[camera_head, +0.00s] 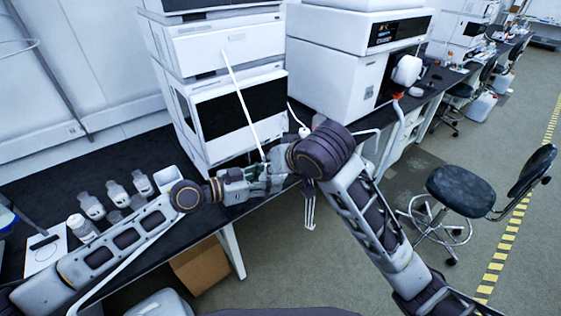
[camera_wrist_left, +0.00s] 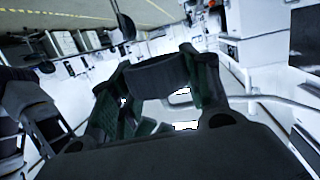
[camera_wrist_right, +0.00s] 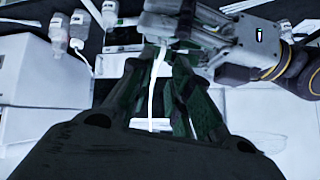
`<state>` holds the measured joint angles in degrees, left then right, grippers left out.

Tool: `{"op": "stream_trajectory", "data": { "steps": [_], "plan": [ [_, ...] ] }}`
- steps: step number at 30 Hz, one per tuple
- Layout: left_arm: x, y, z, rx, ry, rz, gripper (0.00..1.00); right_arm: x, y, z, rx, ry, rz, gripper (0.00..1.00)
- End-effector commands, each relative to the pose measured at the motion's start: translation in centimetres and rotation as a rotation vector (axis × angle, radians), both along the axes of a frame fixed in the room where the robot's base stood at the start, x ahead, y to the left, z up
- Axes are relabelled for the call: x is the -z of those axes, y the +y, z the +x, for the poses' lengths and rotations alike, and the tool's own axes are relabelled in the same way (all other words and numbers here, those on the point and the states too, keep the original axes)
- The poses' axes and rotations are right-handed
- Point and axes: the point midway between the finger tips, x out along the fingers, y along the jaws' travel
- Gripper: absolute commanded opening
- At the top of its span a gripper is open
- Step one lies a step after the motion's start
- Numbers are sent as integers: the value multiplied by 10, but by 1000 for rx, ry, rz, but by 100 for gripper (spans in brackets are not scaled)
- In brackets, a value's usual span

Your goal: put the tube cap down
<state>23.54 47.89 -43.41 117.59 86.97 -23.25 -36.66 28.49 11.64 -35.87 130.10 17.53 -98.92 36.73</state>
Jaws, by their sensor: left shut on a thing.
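In the left wrist view a dark, rounded piece (camera_wrist_left: 158,75), which I take for the tube cap, sits between the fingers of my left gripper (camera_wrist_left: 160,85). In the head view the left gripper (camera_head: 272,173) is at the bench's front edge, before the instrument stack; the cap cannot be made out there. My right gripper (camera_wrist_right: 165,62) has a narrow gap between its fingers, with a white line of tubing (camera_wrist_right: 156,85) in it; whether it grips this is unclear. The left gripper is close beyond it. In the head view my right arm largely hides the right hand.
Several clear bottles (camera_head: 116,193) and a white-capped bottle (camera_head: 80,227) stand on the dark bench (camera_head: 60,185) at left. A white instrument stack (camera_head: 225,95) stands close behind the left gripper. A stool (camera_head: 465,190) and a cardboard box (camera_head: 200,265) are on the floor.

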Motion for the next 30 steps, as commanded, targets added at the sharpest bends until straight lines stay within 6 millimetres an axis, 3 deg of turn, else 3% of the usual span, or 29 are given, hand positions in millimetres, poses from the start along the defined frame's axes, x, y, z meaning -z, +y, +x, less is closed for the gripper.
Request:
{"op": "stream_trajectory", "data": {
  "steps": [12, 26, 30],
  "plan": [
    [0, 0, 0, 0, 0, 0, 22, 31, 15, 28, 1, 0, -1, 20],
    [0, 0, 0, 0, 0, -1, 22, 36, 18, 33, 0, -1, 0, 20],
    [0, 0, 0, 0, 0, -1, 22, 36, 18, 33, 0, -1, 0, 6]
  ]
}}
